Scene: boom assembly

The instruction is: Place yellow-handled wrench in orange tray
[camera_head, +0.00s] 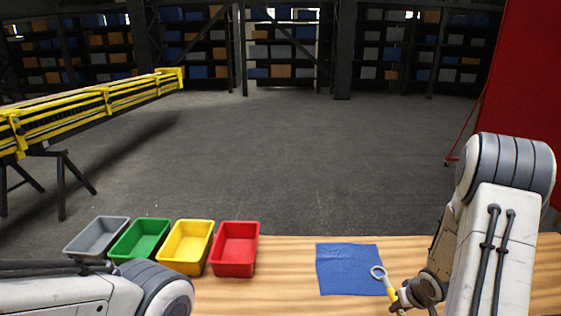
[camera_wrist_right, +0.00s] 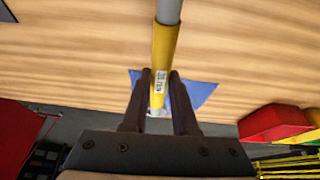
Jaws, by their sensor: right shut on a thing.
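The yellow-handled wrench (camera_head: 391,293) has a pale ring end and shows at the front right of the wooden table, overlapping the corner of the blue cloth in the picture. My right gripper (camera_head: 402,300) is shut on its handle. In the right wrist view the yellow handle (camera_wrist_right: 164,50) with a small label runs between the two dark fingers (camera_wrist_right: 160,85). The wrench seems to be above the table. No tray looks clearly orange; a red tray (camera_head: 235,249) and a yellow tray (camera_head: 187,247) stand at the left. My left arm enters at lower left, its gripper out of view.
A green tray (camera_head: 140,240) and a grey tray (camera_head: 96,236) continue the row leftward. A blue cloth (camera_head: 347,268) lies flat on the wooden table (camera_head: 285,285). Bare wood separates the red tray from the cloth. A yellow boom (camera_head: 95,103) stands beyond, at left.

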